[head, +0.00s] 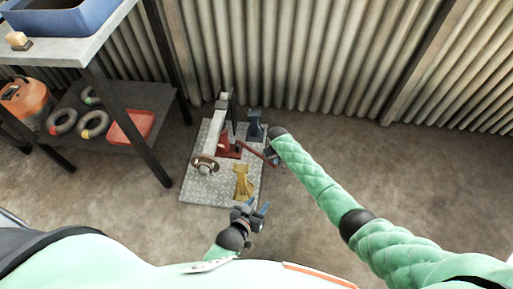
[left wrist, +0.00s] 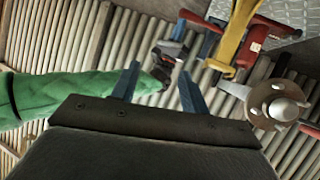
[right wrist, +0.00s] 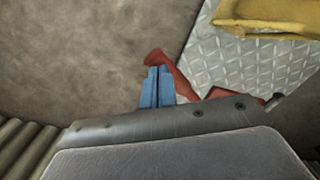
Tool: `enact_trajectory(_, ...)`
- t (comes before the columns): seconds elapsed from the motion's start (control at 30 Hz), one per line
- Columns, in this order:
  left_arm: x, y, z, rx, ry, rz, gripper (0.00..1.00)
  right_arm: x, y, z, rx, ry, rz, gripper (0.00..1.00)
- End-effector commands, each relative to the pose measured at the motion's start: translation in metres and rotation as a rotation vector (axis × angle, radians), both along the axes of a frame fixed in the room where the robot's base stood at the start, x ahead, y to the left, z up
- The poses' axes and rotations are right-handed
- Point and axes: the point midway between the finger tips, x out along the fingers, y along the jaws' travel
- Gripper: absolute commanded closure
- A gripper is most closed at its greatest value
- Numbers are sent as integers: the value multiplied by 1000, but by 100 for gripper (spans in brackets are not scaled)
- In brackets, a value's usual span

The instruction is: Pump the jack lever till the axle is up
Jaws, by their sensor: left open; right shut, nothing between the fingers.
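The red jack (head: 230,146) stands on a metal tread plate (head: 222,190), and its red lever (head: 256,151) slopes down to the right. The axle's round hub (head: 204,164) shows at the plate's left, and also in the left wrist view (left wrist: 275,104). My right gripper (head: 271,157) is at the lever's outer end. In the right wrist view its fingers (right wrist: 157,72) are shut with nothing between them, overlapping the red lever (right wrist: 176,74); contact is unclear. My left gripper (head: 257,209) is open and empty in front of the plate; its fingers show apart in the left wrist view (left wrist: 160,70).
A yellow stand (head: 243,183) is on the plate's front right, and a blue stand (head: 255,127) at its back right. A shelf table (head: 98,40) stands on the left, a corrugated wall (head: 300,60) behind. The floor (head: 420,180) on the right is clear.

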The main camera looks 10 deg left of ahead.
Motion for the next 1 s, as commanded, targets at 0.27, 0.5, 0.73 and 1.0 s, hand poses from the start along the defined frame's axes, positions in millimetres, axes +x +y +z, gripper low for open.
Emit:
enact_trajectory(0.27, -16, 2, -22, 17, 84, -8, 55, -1, -1, 4, -1, 2, 0, 100)
enact_trajectory(0.5, -30, 4, -39, 30, 153, -15, 55, -1, -1, 8, -1, 2, 0, 100)
enact_trajectory(0.73, -45, 6, -56, 43, 221, -21, 55, -1, -1, 11, -1, 2, 0, 100)
enact_trajectory(1.0, -64, 8, -75, 59, 298, -28, 55, -1, -1, 15, -1, 2, 0, 100)
